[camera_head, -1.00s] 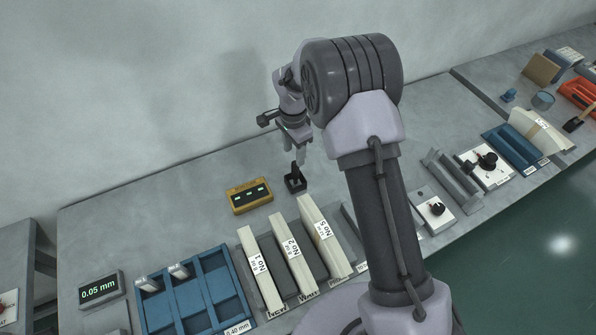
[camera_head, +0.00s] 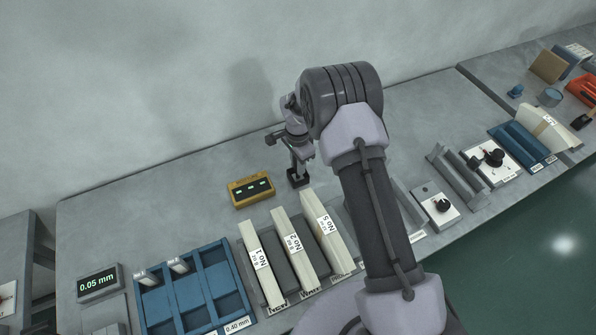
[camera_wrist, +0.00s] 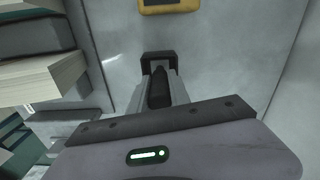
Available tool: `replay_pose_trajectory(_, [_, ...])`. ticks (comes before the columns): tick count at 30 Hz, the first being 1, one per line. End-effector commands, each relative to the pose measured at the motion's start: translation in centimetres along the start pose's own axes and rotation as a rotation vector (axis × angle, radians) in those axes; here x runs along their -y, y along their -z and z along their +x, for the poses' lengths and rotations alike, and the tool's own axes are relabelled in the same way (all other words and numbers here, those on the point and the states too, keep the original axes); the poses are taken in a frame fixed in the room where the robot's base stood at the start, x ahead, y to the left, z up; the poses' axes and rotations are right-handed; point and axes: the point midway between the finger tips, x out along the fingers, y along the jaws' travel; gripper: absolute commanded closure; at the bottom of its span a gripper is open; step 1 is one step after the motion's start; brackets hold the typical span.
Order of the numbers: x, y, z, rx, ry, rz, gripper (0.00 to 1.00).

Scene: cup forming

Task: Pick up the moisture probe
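The moisture probe is, as far as I can tell, the dark upright piece (camera_wrist: 159,88) standing in a small black holder (camera_head: 298,181) on the bench. The holder also shows in the wrist view (camera_wrist: 158,56). My gripper (camera_head: 299,167) is low over the holder, pointing down. In the wrist view its two light grey fingers (camera_wrist: 159,98) stand apart, one on each side of the dark piece. Contact between fingers and probe is not clear. The probe is mostly hidden by my gripper in the head view.
A yellow meter (camera_head: 251,190) with green readouts lies left of the holder. Numbered pale stacks (camera_head: 262,265) stand in front, with a blue compartment tray (camera_head: 197,295) and a 0.05 mm display (camera_head: 98,283) further left. The wall is behind. Bench space right of the holder is partly hidden by my arm.

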Motion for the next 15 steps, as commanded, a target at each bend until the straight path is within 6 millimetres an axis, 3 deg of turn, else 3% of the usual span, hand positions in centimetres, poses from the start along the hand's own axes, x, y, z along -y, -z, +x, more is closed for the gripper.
replay_pose_trajectory(2, [0.0,0.0,0.0,0.0,0.0,0.0,1.0])
replay_pose_trajectory(11, [0.0,0.0,-0.2,0.0,0.001,0.0,1.0])
replay_pose_trajectory(15, [0.1,0.0,-3.0,-0.002,0.003,0.0,1.0])
